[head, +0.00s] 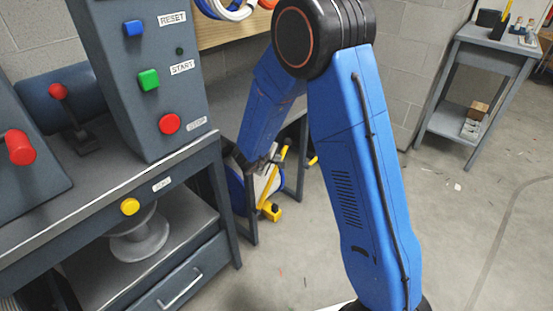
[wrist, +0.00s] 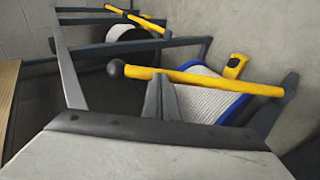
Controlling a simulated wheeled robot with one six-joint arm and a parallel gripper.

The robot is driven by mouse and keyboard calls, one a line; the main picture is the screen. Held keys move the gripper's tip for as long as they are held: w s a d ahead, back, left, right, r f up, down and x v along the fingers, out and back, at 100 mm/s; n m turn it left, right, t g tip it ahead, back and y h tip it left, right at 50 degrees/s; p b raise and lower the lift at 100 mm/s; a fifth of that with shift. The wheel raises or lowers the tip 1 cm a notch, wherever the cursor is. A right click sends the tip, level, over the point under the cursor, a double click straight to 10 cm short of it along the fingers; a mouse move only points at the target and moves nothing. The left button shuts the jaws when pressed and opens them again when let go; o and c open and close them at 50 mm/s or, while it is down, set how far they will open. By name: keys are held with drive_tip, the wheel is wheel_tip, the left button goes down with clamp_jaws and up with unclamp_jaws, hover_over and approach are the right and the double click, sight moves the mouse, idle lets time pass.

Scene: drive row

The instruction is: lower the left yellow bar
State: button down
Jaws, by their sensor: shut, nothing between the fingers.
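The nearer yellow bar (wrist: 215,81) crosses the middle of the wrist view, with a dark ball (wrist: 116,67) on its left end. In the head view this appears to be the left yellow bar (head: 268,187), steeply tilted. My gripper (wrist: 160,78) is shut and empty, its fingertips overlapping the bar near the ball end; I cannot tell whether they touch. In the head view my gripper (head: 268,160) is small and partly hidden by my arm. A second yellow bar (wrist: 135,18) lies farther off in the wrist view; a yellow piece (head: 312,161) shows right in the head view.
A blue-rimmed white reel (wrist: 205,90) and a yellow block (wrist: 235,66) lie beyond the nearer bar. Dark frame rails (wrist: 72,65) flank it. A control bench (head: 110,205) stands left; a grey side table (head: 487,50) stands back right.

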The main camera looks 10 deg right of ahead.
drive_tip(key=shift+w+d+f, duration=0.25)
drive_tip(key=shift+w+d, duration=0.05)
drive_tip(key=shift+d, duration=0.2)
drive_tip(key=w+d+f+g+y, duration=0.1)
drive_tip(key=w+d+f, duration=0.2)
drive_tip(key=f, duration=0.6)
drive_tip(key=w+d+f+g+y, duration=0.1)
drive_tip(key=w+d+f+y, duration=0.1)
drive_tip(key=w+d+f, duration=0.2)
drive_tip(key=shift+d+f+m+g, duration=0.35)
drive_tip(key=shift+d+f, duration=1.1)
drive_tip(key=shift+f, duration=1.25)
drive_tip(key=shift+f, duration=0.1)
